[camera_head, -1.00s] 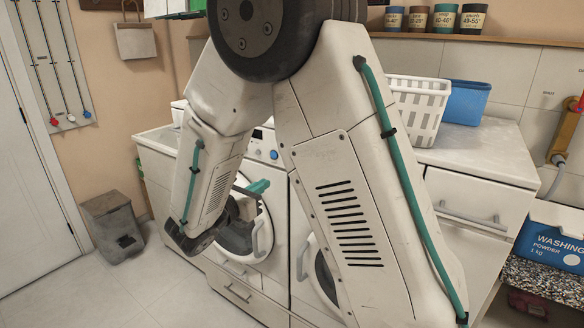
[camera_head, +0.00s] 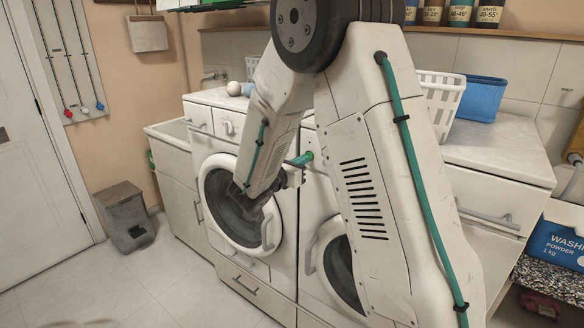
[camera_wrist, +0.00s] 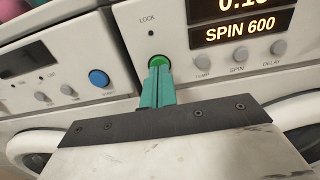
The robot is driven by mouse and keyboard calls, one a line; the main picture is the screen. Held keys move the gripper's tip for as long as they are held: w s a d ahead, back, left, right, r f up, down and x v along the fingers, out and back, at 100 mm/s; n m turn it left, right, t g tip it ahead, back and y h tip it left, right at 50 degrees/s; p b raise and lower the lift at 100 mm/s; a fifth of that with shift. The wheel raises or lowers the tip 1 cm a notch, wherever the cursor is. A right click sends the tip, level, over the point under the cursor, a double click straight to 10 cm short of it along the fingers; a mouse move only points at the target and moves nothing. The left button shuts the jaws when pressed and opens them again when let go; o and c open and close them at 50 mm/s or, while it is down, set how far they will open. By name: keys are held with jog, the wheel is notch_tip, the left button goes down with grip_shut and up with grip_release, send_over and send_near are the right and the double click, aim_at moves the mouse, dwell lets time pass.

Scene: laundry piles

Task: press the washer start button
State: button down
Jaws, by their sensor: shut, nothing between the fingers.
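The washer's panel (camera_wrist: 215,72) fills the right of the wrist view, with a lit display (camera_wrist: 240,27) reading "SPIN 600". Its round green button (camera_wrist: 158,60) is below the word LOCK. My gripper (camera_wrist: 159,72) is shut, with its teal fingertips in front of the button and overlapping its lower part. I cannot tell whether they touch it or whether it is pushed in. In the head view my gripper (camera_head: 305,158) reaches the panel of the right-hand machine (camera_head: 313,185), partly hidden by my arm.
The left machine (camera_head: 285,205) has a blue button (camera_wrist: 98,78). Small grey buttons (camera_wrist: 238,55) sit right of the green one. A white basket (camera_head: 440,95) and a blue basket (camera_head: 481,98) stand on the right counter. A grey bin (camera_head: 125,215) stands on the floor.

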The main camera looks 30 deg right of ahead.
jog(key=shift+w+d, duration=0.1)
jog(key=shift+d, duration=0.2)
jog(key=shift+w+d+r, duration=0.15)
jog(key=shift+w+d, duration=0.1)
jog(key=shift+d, duration=0.35)
jog(key=v, duration=1.4)
jog(key=shift+a, duration=0.25)
